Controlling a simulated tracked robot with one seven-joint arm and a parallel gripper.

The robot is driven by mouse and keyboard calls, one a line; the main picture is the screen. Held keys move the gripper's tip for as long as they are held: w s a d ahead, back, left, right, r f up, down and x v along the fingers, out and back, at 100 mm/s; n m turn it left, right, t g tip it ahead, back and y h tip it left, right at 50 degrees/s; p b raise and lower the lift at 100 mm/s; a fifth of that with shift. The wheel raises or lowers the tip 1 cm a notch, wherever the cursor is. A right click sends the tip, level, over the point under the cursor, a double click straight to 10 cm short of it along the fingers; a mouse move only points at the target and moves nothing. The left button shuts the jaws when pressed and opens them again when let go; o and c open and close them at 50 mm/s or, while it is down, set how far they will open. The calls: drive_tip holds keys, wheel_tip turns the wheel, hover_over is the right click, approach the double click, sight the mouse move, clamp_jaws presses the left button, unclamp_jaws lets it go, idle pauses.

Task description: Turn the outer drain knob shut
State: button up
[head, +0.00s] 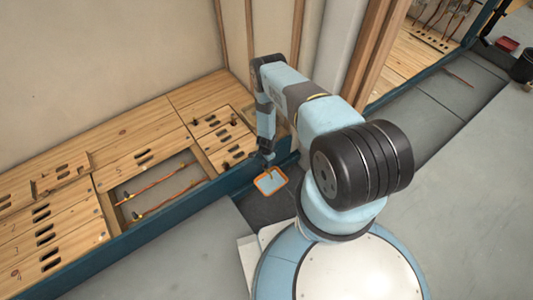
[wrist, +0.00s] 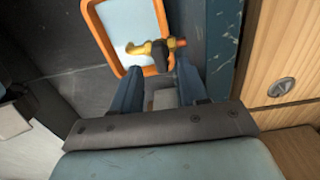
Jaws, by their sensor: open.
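A brass drain fitting (wrist: 138,47) with a dark knob (wrist: 161,52) and a copper-coloured end shows in the wrist view, above an orange-rimmed tray (wrist: 95,30). My gripper (wrist: 158,72) is open, its two blue fingers pointing toward the fitting with the dark knob near the gap between their tips. I cannot tell whether either finger touches it. In the head view my gripper (head: 267,157) hangs just above the same tray (head: 260,191), by the booth's blue edge. The fitting is too small there to read the knob's angle.
The blue booth edge (wrist: 210,35) stands close to the right of my fingers, with a wooden panel (wrist: 285,45) beyond. In the head view, copper pipes (head: 160,186) lie in an open floor recess at left.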

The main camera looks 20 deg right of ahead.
wheel_tip(320, 180, up, 10)
drive_tip(key=shift+r, duration=0.25)
idle(0.3)
idle(0.4)
